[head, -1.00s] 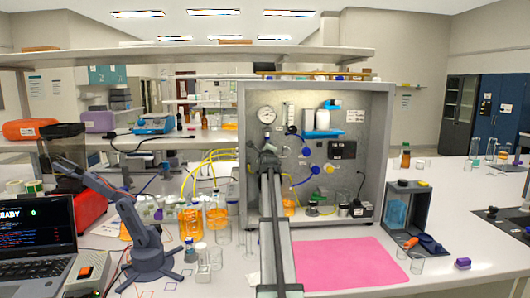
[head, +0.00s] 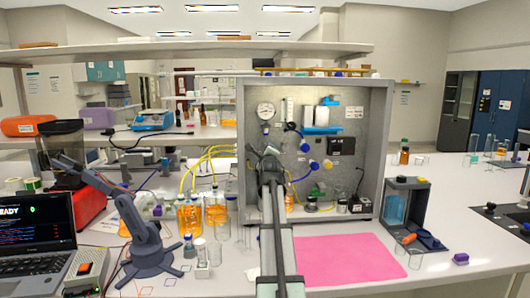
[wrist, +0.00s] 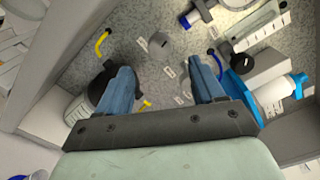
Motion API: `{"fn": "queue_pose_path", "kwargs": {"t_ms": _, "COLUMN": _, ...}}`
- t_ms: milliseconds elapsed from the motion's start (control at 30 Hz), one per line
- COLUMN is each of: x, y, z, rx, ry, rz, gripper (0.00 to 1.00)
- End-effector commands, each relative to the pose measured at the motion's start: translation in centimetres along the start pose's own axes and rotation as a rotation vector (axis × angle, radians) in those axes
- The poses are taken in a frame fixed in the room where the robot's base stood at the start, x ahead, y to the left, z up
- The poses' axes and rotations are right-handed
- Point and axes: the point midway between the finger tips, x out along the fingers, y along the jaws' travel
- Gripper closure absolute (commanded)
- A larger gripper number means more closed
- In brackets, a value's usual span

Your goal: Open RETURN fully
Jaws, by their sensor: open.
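The grey steel rig cabinet (head: 382,130) stands open at the centre of the bench in the head view. Its back panel carries a round gauge (head: 265,111) and several blue knobs, one of them (head: 305,147) right of my arm. I cannot read which label says RETURN. My gripper (head: 268,150) is at the panel's left half, and my arm hides what lies behind it. In the wrist view my gripper (wrist: 163,74) is open, with two blue fingers apart and nothing held. A small grey knob (wrist: 160,44) with small labels beside it lies beyond the gap between the fingertips.
A blue-and-white bottle (wrist: 275,90) is right of the fingers in the wrist view. A dark round part (wrist: 97,88) is behind the left finger. Orange-filled bottles (head: 190,217) stand left of the cabinet. A pink mat (head: 350,260) lies clear in front.

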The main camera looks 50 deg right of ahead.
Motion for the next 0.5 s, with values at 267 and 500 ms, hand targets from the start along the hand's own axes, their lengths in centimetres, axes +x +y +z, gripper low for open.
{"fn": "queue_pose_path", "kwargs": {"t_ms": 267, "x": -1.83, "y": 0.02, "z": -0.02, "rx": 0.000, "ry": 0.000, "rz": 0.000, "gripper": 0.32}}
{"fn": "queue_pose_path", "kwargs": {"t_ms": 500, "x": -1.80, "y": 0.01, "z": -0.02, "rx": 0.004, "ry": 0.000, "rz": 0.000, "gripper": 0.32}}
